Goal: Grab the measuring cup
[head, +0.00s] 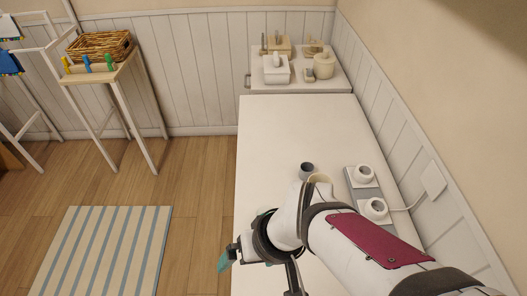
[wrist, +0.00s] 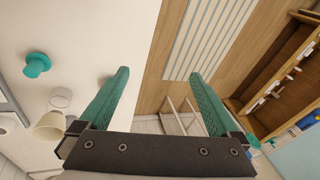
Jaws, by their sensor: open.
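Several small vessels stand on the white counter (head: 265,130), and I cannot tell for sure which is the measuring cup. A whitish, partly see-through cup (wrist: 60,97) is at the left of the wrist view, next to a cream cup (wrist: 50,126). In the head view, a grey cup (head: 307,169) stands beside a cream cup (head: 321,182) that my arm partly hides. My gripper (wrist: 159,73) is open, with nothing between its teal fingers. It hangs over the counter's left edge, apart from these cups.
A teal knob-like object (wrist: 37,65) is on the counter in the wrist view. White burners (head: 374,208) sit on a grey base (head: 358,184) by the wall. Containers stand on the cabinet (head: 300,86) behind. The striped rug (head: 105,250) lies on open floor at left.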

